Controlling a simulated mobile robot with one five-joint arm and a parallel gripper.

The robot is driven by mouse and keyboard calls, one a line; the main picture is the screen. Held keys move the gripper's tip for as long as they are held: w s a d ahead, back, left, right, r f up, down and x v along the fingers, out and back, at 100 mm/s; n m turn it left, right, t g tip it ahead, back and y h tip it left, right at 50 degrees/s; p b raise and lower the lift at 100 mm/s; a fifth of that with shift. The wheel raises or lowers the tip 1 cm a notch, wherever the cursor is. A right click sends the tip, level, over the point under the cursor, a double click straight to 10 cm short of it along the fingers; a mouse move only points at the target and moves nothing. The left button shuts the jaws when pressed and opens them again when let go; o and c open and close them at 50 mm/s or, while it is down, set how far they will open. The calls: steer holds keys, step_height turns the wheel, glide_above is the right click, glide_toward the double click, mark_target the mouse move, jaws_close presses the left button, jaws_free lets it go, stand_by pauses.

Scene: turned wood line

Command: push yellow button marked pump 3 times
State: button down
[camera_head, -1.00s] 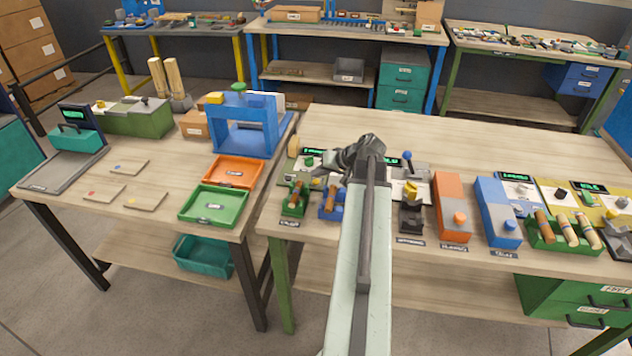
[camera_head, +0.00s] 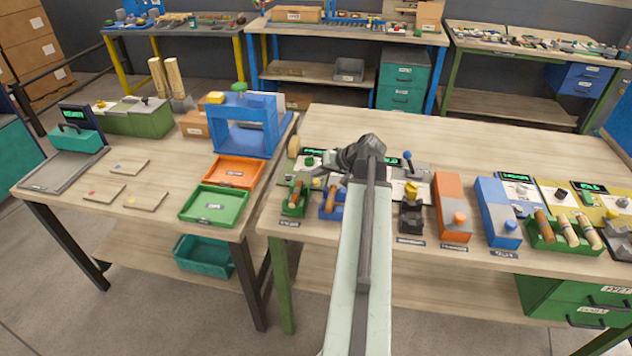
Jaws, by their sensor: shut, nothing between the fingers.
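A small yellow piece (camera_head: 411,189) sits on a dark holder (camera_head: 410,218) on the right bench; its label is too small to read. I cannot tell which one, if either, is marked pump. My gripper (camera_head: 322,174) is at the end of my arm, pointing left, above the small devices at the bench's left end. It is shut and empty, left of the yellow piece and apart from it. My arm hides part of the bench.
An orange box (camera_head: 451,196) and a blue box (camera_head: 492,203) stand right of the dark holder. A green rack (camera_head: 562,243) with wooden handles is farther right. Orange (camera_head: 234,172) and green (camera_head: 214,207) trays lie on the left bench. The right bench's back is clear.

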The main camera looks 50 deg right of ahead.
mark_target(319, 182)
steer(key=shift+f+b, duration=0.45)
steer(key=shift+f+b, duration=0.35)
stand_by(0.4)
stand_by(0.4)
steer(key=shift+r+p, duration=0.8)
steer(key=shift+r, duration=0.1)
step_height(319, 182, up, 5)
steer(key=p, duration=0.5)
